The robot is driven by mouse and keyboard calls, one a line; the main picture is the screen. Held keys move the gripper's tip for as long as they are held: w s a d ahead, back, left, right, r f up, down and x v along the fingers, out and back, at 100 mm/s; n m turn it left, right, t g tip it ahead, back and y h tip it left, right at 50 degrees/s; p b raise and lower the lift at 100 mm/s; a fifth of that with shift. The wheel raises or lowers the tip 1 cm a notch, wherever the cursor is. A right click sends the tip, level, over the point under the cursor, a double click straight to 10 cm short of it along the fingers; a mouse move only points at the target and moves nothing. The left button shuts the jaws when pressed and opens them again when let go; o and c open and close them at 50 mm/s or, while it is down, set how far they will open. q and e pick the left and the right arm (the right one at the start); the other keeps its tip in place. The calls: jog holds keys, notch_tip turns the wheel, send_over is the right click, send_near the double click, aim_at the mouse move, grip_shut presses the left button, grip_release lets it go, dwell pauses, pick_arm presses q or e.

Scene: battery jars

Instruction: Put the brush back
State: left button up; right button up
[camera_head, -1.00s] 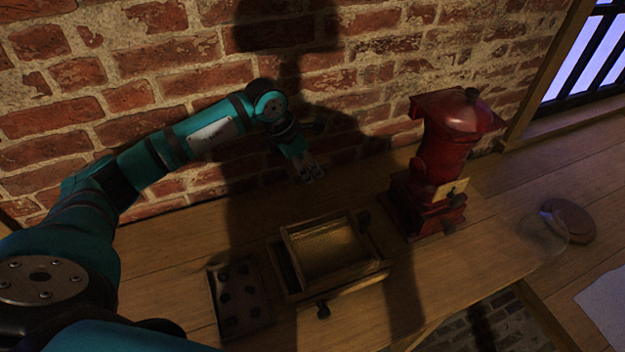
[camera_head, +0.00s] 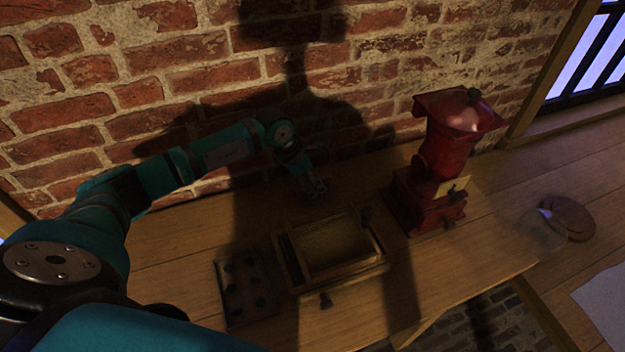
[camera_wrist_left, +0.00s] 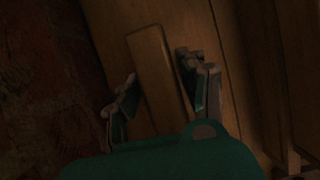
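A long, flat wooden piece, probably the brush (camera_wrist_left: 155,72), lies between the fingers of my left gripper (camera_wrist_left: 158,66) in the left wrist view. The fingers are apart, one on each side of it. A gap shows at the right finger; contact at the left finger is too dark to tell. In the head view my left gripper (camera_head: 315,188) is low over the back of the table, near the brick wall and behind the open wooden box (camera_head: 350,283). The brush cannot be made out there. My right gripper is not in view.
A dark tray (camera_head: 232,311) with several round dark spots lies left of the box. A red grinder-like machine (camera_head: 447,150) stands to the right. A round brown lid-like thing (camera_head: 570,219) lies at the far right. Table between machine and front edge is clear.

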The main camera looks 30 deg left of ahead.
pick_arm(q)
jog(key=shift+o, duration=0.9)
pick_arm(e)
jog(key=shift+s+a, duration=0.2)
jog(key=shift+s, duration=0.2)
pick_arm(q)
jog(key=shift+r, duration=0.1)
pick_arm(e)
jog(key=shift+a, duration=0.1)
pick_arm(q)
jog(key=shift+r, duration=0.2)
jog(key=shift+s+a+r, duration=0.1)
jog(key=shift+a+r, duration=0.1)
jog(key=shift+r, duration=0.1)
jog(key=b+v, duration=0.2)
jog(key=v, duration=0.7)
jog(key=shift+s+r+b, duration=0.15)
jog(key=shift+r+b, duration=0.15)
jog(key=shift+b, duration=0.1)
jog(key=shift+s+a+r, duration=0.2)
jog(key=shift+r, duration=0.5)
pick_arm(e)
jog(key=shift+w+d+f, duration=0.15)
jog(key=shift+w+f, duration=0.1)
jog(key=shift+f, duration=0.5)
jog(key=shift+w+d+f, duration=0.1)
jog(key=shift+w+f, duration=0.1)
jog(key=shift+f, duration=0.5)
